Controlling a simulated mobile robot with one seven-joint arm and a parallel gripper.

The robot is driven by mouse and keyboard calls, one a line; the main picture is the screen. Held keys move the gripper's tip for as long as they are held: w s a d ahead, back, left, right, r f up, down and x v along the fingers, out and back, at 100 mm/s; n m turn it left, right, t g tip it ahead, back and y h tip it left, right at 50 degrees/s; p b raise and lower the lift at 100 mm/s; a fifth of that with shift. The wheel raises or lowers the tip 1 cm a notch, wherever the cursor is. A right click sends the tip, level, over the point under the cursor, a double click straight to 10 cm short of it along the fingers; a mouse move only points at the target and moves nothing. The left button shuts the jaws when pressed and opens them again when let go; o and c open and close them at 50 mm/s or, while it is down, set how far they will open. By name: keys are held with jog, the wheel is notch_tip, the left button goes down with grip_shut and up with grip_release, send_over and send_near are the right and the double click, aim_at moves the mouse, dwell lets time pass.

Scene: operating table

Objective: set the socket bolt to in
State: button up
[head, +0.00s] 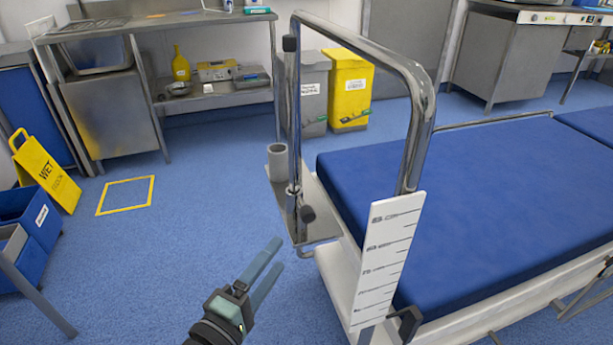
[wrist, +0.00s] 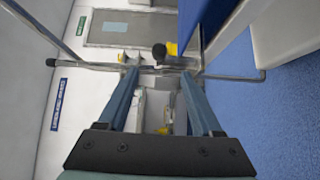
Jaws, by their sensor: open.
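The socket bolt appears to be the short bolt with a round dark knob (head: 308,213), low on the chrome upright post (head: 294,130) at the table's end. Its dark knob also shows in the wrist view (wrist: 159,50), just beyond and between the fingertips. I cannot tell how far the bolt sits in its socket. My gripper (head: 278,256) is open and empty, below and left of the knob in the head view, with its fingers pointing up and right. In the wrist view my gripper (wrist: 158,75) has its two fingers spread, with no visible contact with the knob.
A chrome frame (head: 420,110) arches over the end of the blue-padded table (head: 480,190). A yellow wet-floor sign (head: 45,170) stands left.

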aim_at(304, 220)
jog(key=b+x, duration=0.3)
jog(key=x, duration=0.9)
jog(key=shift+w+d+b, duration=0.2)
jog(key=shift+w+b, duration=0.1)
jog(key=shift+w, duration=0.05)
grip_shut()
dwell(0.9)
